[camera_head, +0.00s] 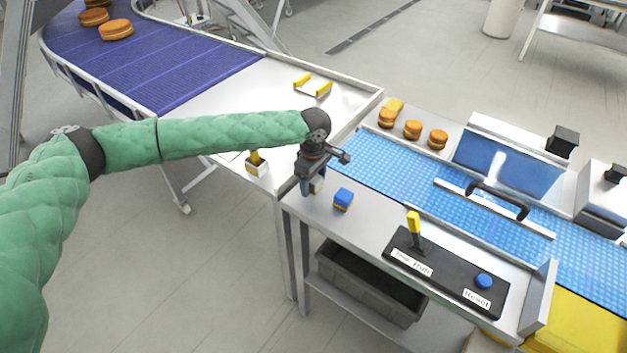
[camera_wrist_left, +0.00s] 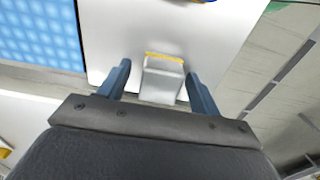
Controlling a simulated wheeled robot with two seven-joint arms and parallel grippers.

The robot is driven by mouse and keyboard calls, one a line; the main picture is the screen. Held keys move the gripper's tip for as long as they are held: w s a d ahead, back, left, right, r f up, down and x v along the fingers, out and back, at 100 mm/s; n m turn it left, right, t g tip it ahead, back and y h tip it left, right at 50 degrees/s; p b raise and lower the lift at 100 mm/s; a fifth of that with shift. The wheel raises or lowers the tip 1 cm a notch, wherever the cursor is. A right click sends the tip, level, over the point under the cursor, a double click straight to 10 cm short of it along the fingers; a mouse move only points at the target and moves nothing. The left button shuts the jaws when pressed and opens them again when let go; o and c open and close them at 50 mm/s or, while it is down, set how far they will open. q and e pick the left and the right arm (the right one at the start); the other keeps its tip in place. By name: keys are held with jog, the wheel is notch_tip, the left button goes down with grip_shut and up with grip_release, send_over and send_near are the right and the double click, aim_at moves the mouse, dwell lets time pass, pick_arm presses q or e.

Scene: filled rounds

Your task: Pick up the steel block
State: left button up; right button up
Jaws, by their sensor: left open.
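The steel block (camera_wrist_left: 162,82), pale grey with a yellow edge, stands between the two blue fingers of my left gripper (camera_wrist_left: 157,72) in the left wrist view. A gap shows on each side of it, so the fingers are open around it and not closed on it. In the head view my left gripper (camera_head: 311,186) points down at the near left corner of the conveyor table, and the steel block (camera_head: 319,185) is mostly hidden behind it. My right gripper is not in view.
A blue block with yellow (camera_head: 343,200) sits just right of the gripper. A black control panel (camera_head: 447,272) with a yellow-topped lever and blue button lies farther right. The blue belt (camera_head: 385,172) runs behind. A grey-and-yellow piece (camera_head: 257,165) is on the white table to the left.

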pick_arm(q)
jog(key=shift+f, duration=0.1)
jog(key=c, duration=1.3)
jog(key=shift+o, duration=0.2)
